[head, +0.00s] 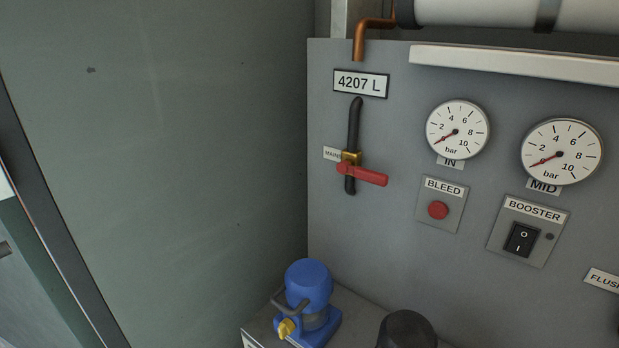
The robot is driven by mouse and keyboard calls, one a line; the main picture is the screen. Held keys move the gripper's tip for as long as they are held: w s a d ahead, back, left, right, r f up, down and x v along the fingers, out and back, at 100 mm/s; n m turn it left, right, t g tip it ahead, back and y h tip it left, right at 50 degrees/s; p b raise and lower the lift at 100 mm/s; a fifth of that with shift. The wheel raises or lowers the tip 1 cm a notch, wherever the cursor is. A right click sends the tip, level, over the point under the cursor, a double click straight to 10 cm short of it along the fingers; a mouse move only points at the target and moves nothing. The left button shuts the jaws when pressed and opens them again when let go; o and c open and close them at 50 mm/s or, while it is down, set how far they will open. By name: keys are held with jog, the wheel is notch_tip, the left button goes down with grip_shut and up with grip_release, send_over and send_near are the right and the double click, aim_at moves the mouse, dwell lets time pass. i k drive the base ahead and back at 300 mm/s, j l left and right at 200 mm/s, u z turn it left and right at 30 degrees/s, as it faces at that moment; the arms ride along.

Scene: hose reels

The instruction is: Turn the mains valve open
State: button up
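The mains valve is on the grey panel at centre right. Its brass body (351,158) sits on a vertical black hose or pipe (354,120). Its red lever (366,176) points to the right, roughly crosswise to the pipe and tilted slightly down. A label starting "MAIN" (331,154) is partly hidden behind the valve. The IN gauge (458,129) and the MID gauge (561,152) both have red needles at the low end of their scales. My gripper is not in view.
The panel also has a "4207 L" display (361,84), a red BLEED button (438,210) and a BOOSTER rocker switch (522,240). A blue pump-like unit (309,285) with a yellow knob and a black rounded object (406,329) stand below. A green-grey wall (170,150) is at left.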

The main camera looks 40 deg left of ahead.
aim_at(343, 168)
jog(key=u, duration=1.35)
